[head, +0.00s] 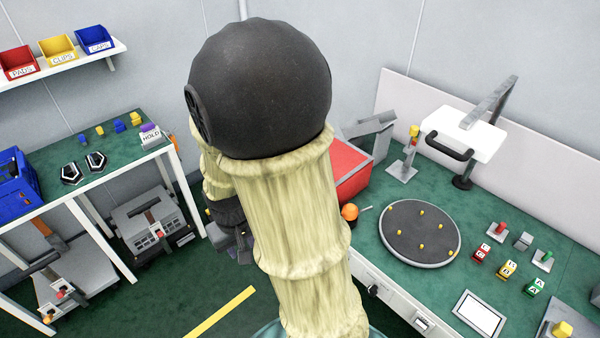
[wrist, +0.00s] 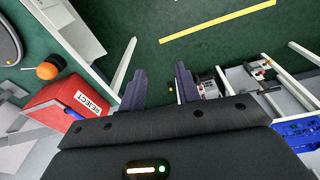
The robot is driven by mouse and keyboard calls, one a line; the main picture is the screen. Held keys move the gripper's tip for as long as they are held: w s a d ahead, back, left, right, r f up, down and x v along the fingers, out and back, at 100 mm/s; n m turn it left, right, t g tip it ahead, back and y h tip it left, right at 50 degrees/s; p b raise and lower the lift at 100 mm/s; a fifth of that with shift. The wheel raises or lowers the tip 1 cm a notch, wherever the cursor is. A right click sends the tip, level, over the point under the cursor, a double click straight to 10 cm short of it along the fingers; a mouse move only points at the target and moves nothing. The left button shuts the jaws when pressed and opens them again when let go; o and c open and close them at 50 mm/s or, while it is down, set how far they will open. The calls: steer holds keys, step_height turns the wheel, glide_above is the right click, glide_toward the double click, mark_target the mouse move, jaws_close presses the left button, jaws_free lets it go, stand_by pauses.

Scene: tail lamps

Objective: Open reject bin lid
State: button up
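The red reject bin (wrist: 60,92) with a white "REJECT" label is at the left of the wrist view. A small blue part and a grey panel (wrist: 35,117) show by it; I cannot tell whether the panel is its lid, or whether the lid is open. In the head view the red bin (head: 350,170) is partly hidden behind my arm, on the green bench. My gripper (wrist: 157,72) has its two dark fingers apart with nothing between them, to the right of the bin and not touching it. In the head view my gripper (head: 236,243) is mostly hidden behind my arm.
An orange knob (head: 349,212) sits at the bench edge beside the bin. A round grey turntable (head: 420,232) with several yellow pegs lies to the right. A table (head: 95,170) with lamps stands at left. Open green floor with a yellow stripe (head: 222,311) lies in front.

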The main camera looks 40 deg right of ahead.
steer(key=w+d+f+g+h+b, duration=0.1)
steer(key=w+d+f+g+h, duration=0.15)
steer(key=d+f, duration=0.35)
steer(key=w+d+f+g+h+b, duration=0.1)
steer(key=w+d+f+h+b, duration=0.1)
steer(key=w+d+f+h, duration=0.35)
steer(key=w+d+r+n+t+h+b, duration=0.1)
steer(key=w+d+r+t+h, duration=0.2)
steer(key=w+r+h, duration=0.2)
steer(key=w+h, duration=0.2)
steer(key=w, duration=0.2)
steer(key=shift+w+r+n+b, duration=0.15)
steer(key=shift+n+b, duration=0.15)
steer(key=shift+t, duration=0.25)
steer(key=p+x, duration=0.3)
steer(key=x, duration=1.4)
steer(key=shift+d, duration=0.2)
